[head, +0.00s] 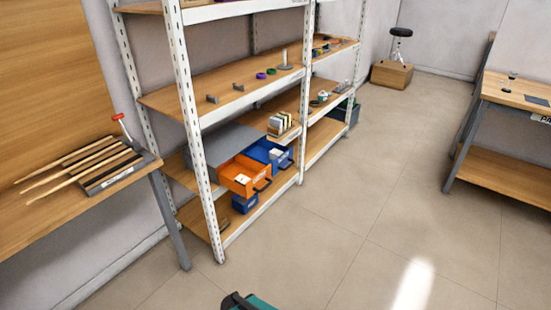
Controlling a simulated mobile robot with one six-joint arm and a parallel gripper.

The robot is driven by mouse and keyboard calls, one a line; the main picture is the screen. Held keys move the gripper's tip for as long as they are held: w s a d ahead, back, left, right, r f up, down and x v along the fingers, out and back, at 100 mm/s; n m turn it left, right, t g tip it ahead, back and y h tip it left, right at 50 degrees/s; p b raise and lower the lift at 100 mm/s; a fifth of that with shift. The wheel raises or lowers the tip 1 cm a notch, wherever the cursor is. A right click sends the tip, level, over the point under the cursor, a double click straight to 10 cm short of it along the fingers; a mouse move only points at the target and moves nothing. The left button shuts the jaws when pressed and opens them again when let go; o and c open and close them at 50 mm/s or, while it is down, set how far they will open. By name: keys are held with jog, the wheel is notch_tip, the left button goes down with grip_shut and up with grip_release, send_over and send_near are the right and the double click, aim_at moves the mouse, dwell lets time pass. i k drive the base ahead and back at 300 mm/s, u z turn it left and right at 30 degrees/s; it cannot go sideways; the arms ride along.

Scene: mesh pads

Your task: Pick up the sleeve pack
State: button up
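I cannot tell for sure which thing is the sleeve pack; things are small at this distance. On the metal shelf unit, an orange drawer (237,187) is pulled open with a small white item (243,180) inside. Beside it, an open blue drawer (285,164) holds a whitish pack (276,153). Above them, a group of upright cream and dark pieces (280,123) stands at the shelf's edge. My gripper is not in view.
A wooden bench with long sticks in a rack (108,174) stands at left. A wooden table (517,91) is at right. A cardboard box (391,74) stands at the back. A teal and black object (250,302) shows at the bottom edge. The middle floor is clear.

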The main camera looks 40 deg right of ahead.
aim_at(274, 153)
jog(key=z, duration=0.05)
jog(key=i, duration=0.95)
jog(key=u, duration=0.05)
